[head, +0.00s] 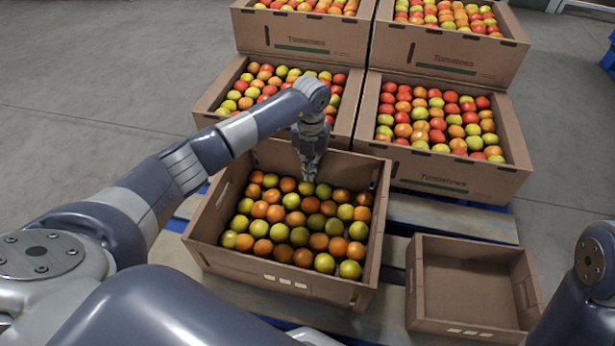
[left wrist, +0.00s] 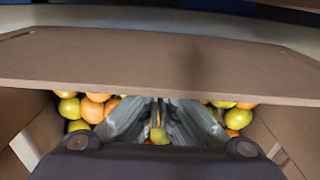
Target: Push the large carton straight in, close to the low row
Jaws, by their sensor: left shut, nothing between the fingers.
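The large carton (head: 240,263) is brown and open, filled with orange, yellow and green tomatoes. It stands slightly turned on the pallet, in front of the low row. The low row is a left carton (head: 206,107) and a right carton (head: 440,178), both full of tomatoes. My left gripper (head: 309,178) is shut and empty, pointing down inside the large carton by its far wall, fingertips at the tomatoes. In the left wrist view a carton wall (left wrist: 160,62) crosses in front of the fingers (left wrist: 158,125). Whether they touch it is unclear. My right gripper is out of view.
A small empty carton (head: 470,285) stands to the right of the large one. Bare pallet slats (head: 450,220) lie between it and the low row. Taller full cartons (head: 300,40) stand at the back. Grey floor (head: 100,100) is clear at the left.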

